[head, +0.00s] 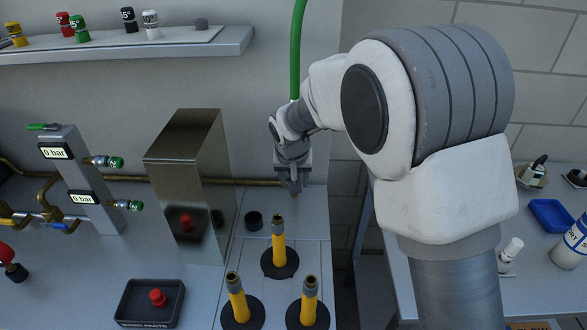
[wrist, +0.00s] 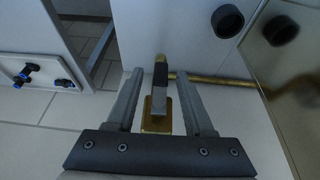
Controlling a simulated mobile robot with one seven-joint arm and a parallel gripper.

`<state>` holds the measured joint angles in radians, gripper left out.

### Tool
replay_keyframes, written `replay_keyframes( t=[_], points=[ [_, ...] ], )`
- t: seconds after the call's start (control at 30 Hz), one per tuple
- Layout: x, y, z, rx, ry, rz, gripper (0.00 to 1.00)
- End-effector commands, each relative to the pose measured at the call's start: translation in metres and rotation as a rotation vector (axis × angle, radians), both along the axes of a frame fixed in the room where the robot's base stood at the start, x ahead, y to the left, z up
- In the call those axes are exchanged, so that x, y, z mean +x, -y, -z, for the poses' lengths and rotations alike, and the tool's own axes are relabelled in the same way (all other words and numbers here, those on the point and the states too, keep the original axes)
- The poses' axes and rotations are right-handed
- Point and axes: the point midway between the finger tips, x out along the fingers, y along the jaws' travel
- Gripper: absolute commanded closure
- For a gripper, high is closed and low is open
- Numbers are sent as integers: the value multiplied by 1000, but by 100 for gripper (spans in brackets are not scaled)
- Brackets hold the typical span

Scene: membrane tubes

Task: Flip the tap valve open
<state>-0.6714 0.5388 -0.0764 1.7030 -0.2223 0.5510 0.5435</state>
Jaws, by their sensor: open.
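In the wrist view a small tap valve (wrist: 160,76) sits at the end of a brass pipe (wrist: 215,80). It has a dark section, a grey flat part and a brass body (wrist: 157,122). My gripper (wrist: 159,74) is open, with one finger on each side of the valve and gaps visible on both sides. I cannot tell which part is the lever or how it is turned. In the head view my gripper (head: 293,185) points down near the back wall, at the right end of the brass pipe (head: 255,182), and hides most of the valve.
A shiny metal box (head: 187,150) stands left of my gripper. A black round cap (head: 254,221) and several yellow tubes (head: 279,248) in dark bases stand in front. A gauge manifold (head: 82,180) is further left. A green hose (head: 297,50) hangs behind my arm.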

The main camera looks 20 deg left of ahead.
Motion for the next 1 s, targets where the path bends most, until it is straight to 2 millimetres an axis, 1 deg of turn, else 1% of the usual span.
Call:
replay_keyframes(
  t=[0.17, 0.5, 0.7, 0.83, 1.0],
  points=[
    [-9, 1, -24, 4, 3, -1, 48],
    [-40, 7, -101, 4, 4, -1, 48],
    [-56, 10, -137, 2, 3, -2, 48],
    [-61, 12, -151, 2, 2, -2, 48],
    [-64, 13, -157, -1, -1, -1, 48]
  ],
)
